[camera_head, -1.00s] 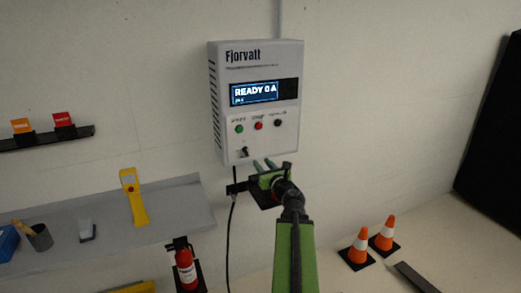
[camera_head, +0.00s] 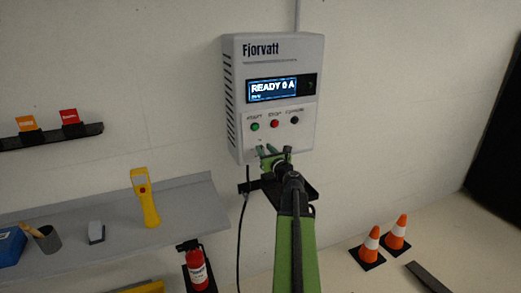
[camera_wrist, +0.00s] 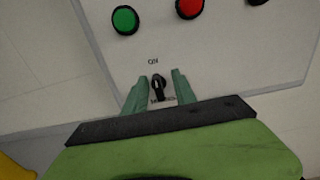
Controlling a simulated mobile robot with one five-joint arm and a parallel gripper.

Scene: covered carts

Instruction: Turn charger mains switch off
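The white Fjorvatt charger (camera_head: 295,55) hangs on the wall, its screen lit with READY 0 A. The mains switch is a small dark toggle low on its front face; in the wrist view the toggle (camera_wrist: 158,88) sits below an ON label, with a lower label partly covered. Its lever seems to point up toward ON. My gripper (camera_head: 266,149) is at the charger's lower front and hides the switch in the head view. In the wrist view my gripper (camera_wrist: 159,74) is open, one green finger on each side of the toggle, with gaps visible. Contact cannot be told.
Green (camera_head: 255,127), red (camera_head: 275,124) and black (camera_head: 295,120) buttons sit above the switch. A black cable (camera_head: 240,225) hangs below the charger. A grey shelf (camera_head: 185,210) with a yellow tool (camera_head: 145,195) is at left; a fire extinguisher (camera_head: 196,270) stands below.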

